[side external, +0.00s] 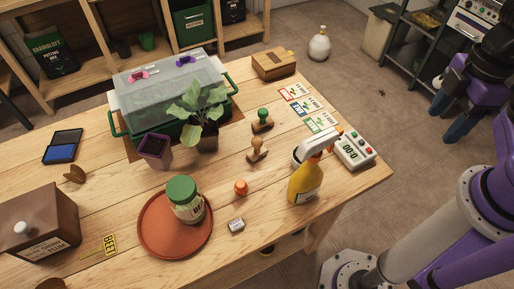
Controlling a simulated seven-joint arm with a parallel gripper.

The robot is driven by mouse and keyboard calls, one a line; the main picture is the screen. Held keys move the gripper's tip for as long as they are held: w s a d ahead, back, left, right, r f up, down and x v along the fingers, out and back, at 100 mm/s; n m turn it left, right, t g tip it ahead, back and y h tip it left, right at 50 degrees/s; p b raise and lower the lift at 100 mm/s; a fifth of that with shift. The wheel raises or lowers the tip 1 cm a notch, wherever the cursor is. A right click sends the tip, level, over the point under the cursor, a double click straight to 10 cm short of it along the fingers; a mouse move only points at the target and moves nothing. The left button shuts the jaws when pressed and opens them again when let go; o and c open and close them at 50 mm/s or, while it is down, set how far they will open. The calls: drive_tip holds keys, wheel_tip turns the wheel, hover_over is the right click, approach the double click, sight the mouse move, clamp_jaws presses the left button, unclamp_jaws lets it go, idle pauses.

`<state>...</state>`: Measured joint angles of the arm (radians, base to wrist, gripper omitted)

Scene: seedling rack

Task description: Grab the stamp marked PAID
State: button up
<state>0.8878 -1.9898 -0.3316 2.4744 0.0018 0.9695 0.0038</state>
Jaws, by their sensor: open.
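Two stamps with handles stand on the wooden table: one with a green knob (262,118) and wooden base, and a plain wooden one (257,150) just in front of it. A small orange-red knobbed piece (241,187), perhaps another stamp, stands nearer the front. No PAID marking is readable on any of them. An open blue ink pad (63,146) lies at the left. My gripper (442,127) is at the upper right, fingers pointing down, open and empty, well away from the stamps and beyond the table's right edge.
A yellow spray bottle (304,182) and a white timer (355,150) stand right of the stamps. A potted plant (207,142) and clear-lidded propagator (165,85) are behind left. A jar (184,202) stands on a terracotta saucer (150,240). Seed cards (298,98) lie behind right.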

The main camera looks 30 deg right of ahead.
drive_tip(key=w+a+r+n+t+h, duration=0.3)
drive_tip(key=w+a+n+t+h, duration=0.2)
drive_tip(key=w+a+n, duration=0.55)
drive_tip(key=w+a+n+t, duration=0.2)
drive_tip(key=a+n+t, duration=0.65)
drive_tip(key=a, duration=1.15)
approach(257, 142)
drive_tip(key=shift+g+h, duration=0.4)
drive_tip(key=shift+g, duration=0.05)
drive_tip(key=x, duration=0.7)
drive_tip(key=shift+r, duration=0.25)
drive_tip(key=shift+a+x, duration=0.15)
drive_tip(key=shift+x, duration=1.3)
drive_tip(key=shift+a+x, duration=0.15)
drive_tip(key=shift+x, duration=1.35)
drive_tip(key=shift+w, duration=0.1)
drive_tip(key=c, duration=1)
